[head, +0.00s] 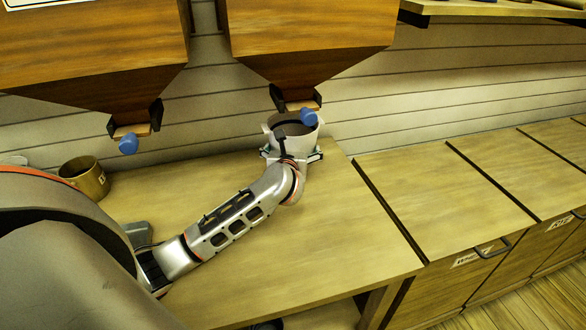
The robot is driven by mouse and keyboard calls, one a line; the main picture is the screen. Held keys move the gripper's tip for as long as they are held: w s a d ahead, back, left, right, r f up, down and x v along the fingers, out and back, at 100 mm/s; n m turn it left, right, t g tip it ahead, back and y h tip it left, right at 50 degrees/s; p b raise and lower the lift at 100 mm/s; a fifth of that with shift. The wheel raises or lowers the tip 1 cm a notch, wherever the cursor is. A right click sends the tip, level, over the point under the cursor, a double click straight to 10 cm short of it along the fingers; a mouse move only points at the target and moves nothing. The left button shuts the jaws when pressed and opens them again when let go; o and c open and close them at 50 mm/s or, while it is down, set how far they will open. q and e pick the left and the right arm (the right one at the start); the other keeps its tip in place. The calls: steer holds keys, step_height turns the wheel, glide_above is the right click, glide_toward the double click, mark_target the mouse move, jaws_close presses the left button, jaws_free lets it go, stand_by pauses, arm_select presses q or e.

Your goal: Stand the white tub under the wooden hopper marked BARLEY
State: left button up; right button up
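The white tub (296,134) is upright below the spout of the right wooden hopper (310,40), at the back of the wooden bench. My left gripper (291,153) is at the tub's near side, with its parts spread to both sides of it. Whether the fingers press on the tub or stand just clear of it I cannot tell. The left wooden hopper (90,50) carries a white label, cut off at the top edge, with no readable word. No label shows on the right hopper. My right gripper is not in view.
A brass-coloured pot (86,178) with a small label stands at the left of the bench (290,255). Blue knobs (129,144) hang at the hopper spouts, one close above the tub. Lidded bins (440,190) line the right, and a shelf (490,8) is above. The bench front is clear.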

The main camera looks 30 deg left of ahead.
arm_select(q)
steer(key=shift+f+b, duration=0.4)
steer(key=shift+f, duration=2.55)
steer(key=shift+f, duration=0.15)
steer(key=o, duration=1.4)
steer(key=shift+f, duration=0.15)
steer(key=shift+c, duration=0.2)
